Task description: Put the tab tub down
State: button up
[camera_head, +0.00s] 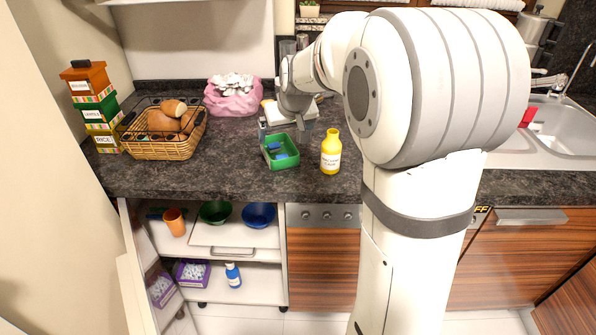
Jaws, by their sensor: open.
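A green open-topped tub (283,165) with blue pieces inside, which looks like the tab tub, rests on the dark countertop (230,180). My gripper (284,135) is open and points down at the tub's back part. One finger is at the tub's left back corner and the other is near its right back side. I cannot tell whether either finger touches the tub. The gripper and wrist hide part of the counter behind it.
A yellow bottle (330,155) stands close to the tub's right. A wicker basket (165,148), a pink bag (234,104) and stacked boxes (97,110) stand to the left. Below, an open cabinet holds bowls (258,215), an orange cup (174,222), a blue bottle (233,276) and purple boxes (192,273).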

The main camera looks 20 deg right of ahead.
jog(key=s+a+g, duration=0.1)
jog(key=s, duration=1.4)
jog(key=shift+r+g, duration=0.15)
jog(key=shift+g, duration=0.15)
jog(key=shift+m+g+h, duration=0.3)
jog(key=shift+m+g, duration=0.1)
jog(key=shift+g, duration=0.4)
jog(key=s+f, duration=0.1)
jog(key=s, duration=0.3)
jog(key=s+f, duration=0.1)
jog(key=s, duration=0.4)
jog(key=s+f, duration=0.1)
jog(key=s, duration=0.4)
jog(key=shift+s+a+f, duration=0.15)
jog(key=shift+a+f, duration=0.1)
jog(key=shift+f, duration=0.05)
jog(key=t, duration=1)
send_near(282, 155)
jog(key=shift+w+d+r+n, duration=0.2)
jog(key=shift+w+d+n, duration=0.15)
jog(key=shift+w+n, duration=0.1)
jog(key=shift+w+a+t+y, duration=0.15)
jog(key=shift+w+t+y, duration=0.35)
jog(key=shift+w, duration=0.3)
jog(key=shift+p+x, duration=0.65)
jog(key=shift+x, duration=2.95)
jog(key=c, duration=1.1)
